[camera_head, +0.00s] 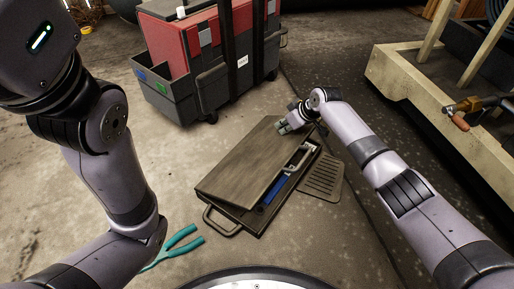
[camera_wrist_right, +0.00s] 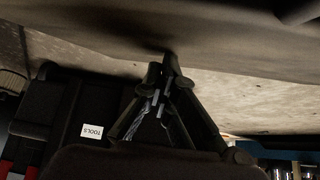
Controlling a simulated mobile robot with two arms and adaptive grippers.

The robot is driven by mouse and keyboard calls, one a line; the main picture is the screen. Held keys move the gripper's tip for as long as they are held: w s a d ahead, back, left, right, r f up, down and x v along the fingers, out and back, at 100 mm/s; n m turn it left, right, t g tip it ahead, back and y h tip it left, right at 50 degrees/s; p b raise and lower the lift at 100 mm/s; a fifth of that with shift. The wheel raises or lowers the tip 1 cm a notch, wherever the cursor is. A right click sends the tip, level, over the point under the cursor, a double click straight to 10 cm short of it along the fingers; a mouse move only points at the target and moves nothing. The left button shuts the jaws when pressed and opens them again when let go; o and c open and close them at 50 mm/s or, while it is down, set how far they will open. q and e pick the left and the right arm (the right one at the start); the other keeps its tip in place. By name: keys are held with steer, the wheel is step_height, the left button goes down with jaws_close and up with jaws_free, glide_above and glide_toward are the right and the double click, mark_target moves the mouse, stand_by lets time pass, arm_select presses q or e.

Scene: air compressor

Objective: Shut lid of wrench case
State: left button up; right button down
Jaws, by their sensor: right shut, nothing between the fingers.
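The wrench case (camera_head: 231,222) lies on the floor in the middle of the head view, its handle towards me. Its brown lid (camera_head: 243,163) is tilted and partly lowered. A gap along the right side shows a blue-handled tool (camera_head: 273,189) and a silver wrench (camera_head: 299,160) inside. My right gripper (camera_head: 283,128) is at the lid's far right corner, shut and empty; I cannot tell whether it touches the lid. In the right wrist view its fingertips (camera_wrist_right: 168,58) meet close to a dark brown surface that seems to be the lid.
A red and grey toolbox (camera_head: 205,60) stands behind the case. A slotted dark plate (camera_head: 323,178) lies right of the case. A wooden frame (camera_head: 420,85) is at the far right. Bare floor lies left of the case.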

steer(key=shift+f+b, duration=0.95)
steer(key=shift+f, duration=0.75)
steer(key=shift+f+b, duration=0.4)
steer(key=shift+f, duration=1.25)
steer(key=shift+r, duration=0.25)
step_height(320, 180, up, 7)
steer(key=p, duration=0.7)
